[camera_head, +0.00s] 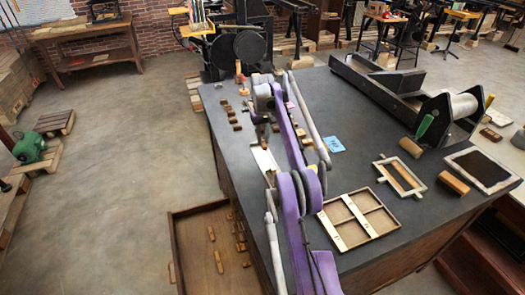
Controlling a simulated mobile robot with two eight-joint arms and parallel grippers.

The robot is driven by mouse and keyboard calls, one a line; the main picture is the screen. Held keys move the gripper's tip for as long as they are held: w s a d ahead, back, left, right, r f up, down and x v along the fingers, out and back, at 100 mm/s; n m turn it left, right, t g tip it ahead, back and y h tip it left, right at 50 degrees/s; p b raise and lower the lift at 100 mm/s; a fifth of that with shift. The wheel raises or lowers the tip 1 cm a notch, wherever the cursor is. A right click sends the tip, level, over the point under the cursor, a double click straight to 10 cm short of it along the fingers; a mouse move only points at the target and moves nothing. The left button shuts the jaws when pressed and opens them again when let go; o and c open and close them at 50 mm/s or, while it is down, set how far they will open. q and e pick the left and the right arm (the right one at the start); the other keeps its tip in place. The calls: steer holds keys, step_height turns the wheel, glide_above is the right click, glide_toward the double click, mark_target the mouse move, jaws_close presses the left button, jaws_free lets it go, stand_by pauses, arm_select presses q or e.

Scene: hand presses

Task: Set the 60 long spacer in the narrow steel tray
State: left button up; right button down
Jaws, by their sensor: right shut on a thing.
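My right arm reaches from the bottom over the dark table, and its gripper (264,141) points down near the table's left side. It is shut on a small brown piece, apparently the 60 long spacer (265,147), mostly hidden by the fingers. A narrow pale metal tray (264,162) lies just below the gripper in the picture, partly covered by my arm. I cannot tell whether the spacer touches the tray. My left gripper is not in view.
Several small wooden blocks (232,113) lie left of the gripper. A divided wooden tray (358,219), a blue card (333,144) and a roller press (425,98) stand to the right. An open drawer (190,212) with wooden pieces juts out at the lower left.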

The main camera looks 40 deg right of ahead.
mark_target(262, 156)
steer(key=shift+s+f, duration=0.1)
steer(key=shift+f, duration=0.4)
steer(key=f, duration=0.2)
steer(key=f+b, duration=0.1)
steer(key=f, duration=0.1)
steer(key=shift+w+f, duration=0.1)
steer(key=shift+w, duration=0.25)
steer(key=shift+f, duration=0.25)
steer(key=shift+s+r, duration=0.2)
steer(key=shift+w+f, duration=0.15)
steer(key=shift+f, duration=0.1)
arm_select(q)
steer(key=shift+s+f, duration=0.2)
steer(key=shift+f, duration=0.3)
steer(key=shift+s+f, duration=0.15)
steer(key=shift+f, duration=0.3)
arm_select(e)
steer(key=c, duration=0.8)
jaws_free()
steer(key=shift+r, duration=0.1)
